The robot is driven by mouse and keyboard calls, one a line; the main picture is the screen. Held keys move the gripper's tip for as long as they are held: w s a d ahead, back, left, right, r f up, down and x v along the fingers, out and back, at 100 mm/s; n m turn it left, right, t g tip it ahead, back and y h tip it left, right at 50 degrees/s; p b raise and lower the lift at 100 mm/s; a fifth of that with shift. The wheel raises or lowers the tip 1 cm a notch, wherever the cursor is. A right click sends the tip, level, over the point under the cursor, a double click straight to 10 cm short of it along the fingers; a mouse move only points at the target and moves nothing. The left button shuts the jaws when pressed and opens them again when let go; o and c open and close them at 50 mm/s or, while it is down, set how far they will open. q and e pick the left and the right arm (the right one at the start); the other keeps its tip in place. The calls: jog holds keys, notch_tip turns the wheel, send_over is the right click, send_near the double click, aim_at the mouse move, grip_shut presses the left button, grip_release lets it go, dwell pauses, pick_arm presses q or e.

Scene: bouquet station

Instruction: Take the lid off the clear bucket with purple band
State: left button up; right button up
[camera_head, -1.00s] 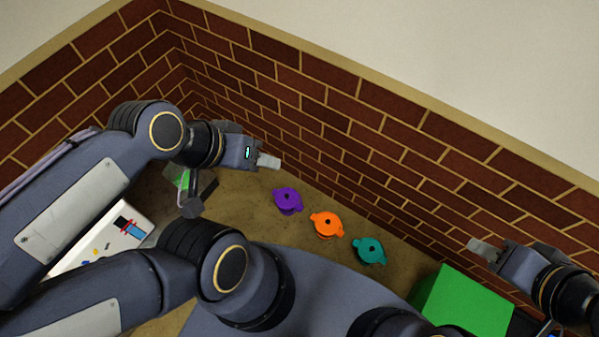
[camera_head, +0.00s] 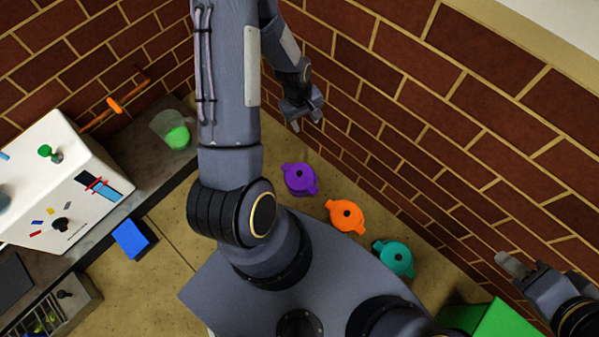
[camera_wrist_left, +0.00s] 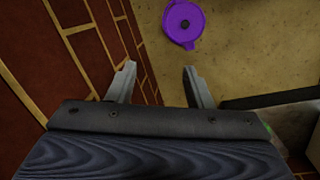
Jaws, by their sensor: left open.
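A purple round object (camera_head: 300,179) with a dark centre and side tabs sits on the tan floor near the brick wall. It also shows at the top of the left wrist view (camera_wrist_left: 183,23). I cannot tell from above whether it is a lid alone or a lid on a bucket; no clear walls show. My left gripper (camera_head: 308,121) is open and empty, by the brick wall, above the purple object in the picture and apart from it. Its two fingers (camera_wrist_left: 160,80) stand apart in the left wrist view. My right gripper (camera_head: 513,267) is at the lower right, seen side-on.
Similar orange (camera_head: 346,215) and teal (camera_head: 394,258) objects stand in a row with the purple one. A green box (camera_head: 503,321) is at lower right. A clear container with green in it (camera_head: 175,135) and a white machine (camera_head: 62,180) stand on the left counter. A blue block (camera_head: 133,239) is nearby.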

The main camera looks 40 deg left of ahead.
pick_arm(q)
jog(key=n+g+b, duration=0.1)
jog(key=n+b, duration=0.1)
jog(key=b, duration=0.4)
send_over(299, 172)
notch_tip(299, 172, down, 23)
jog(key=shift+a+r, duration=0.1)
notch_tip(299, 172, down, 6)
jog(key=b, duration=0.3)
jog(key=shift+r, duration=0.1)
pick_arm(e)
notch_tip(299, 172, down, 11)
pick_arm(q)
jog(key=shift+c, duration=0.3)
pick_arm(e)
jog(key=shift+f, duration=0.1)
pick_arm(q)
grip_shut()
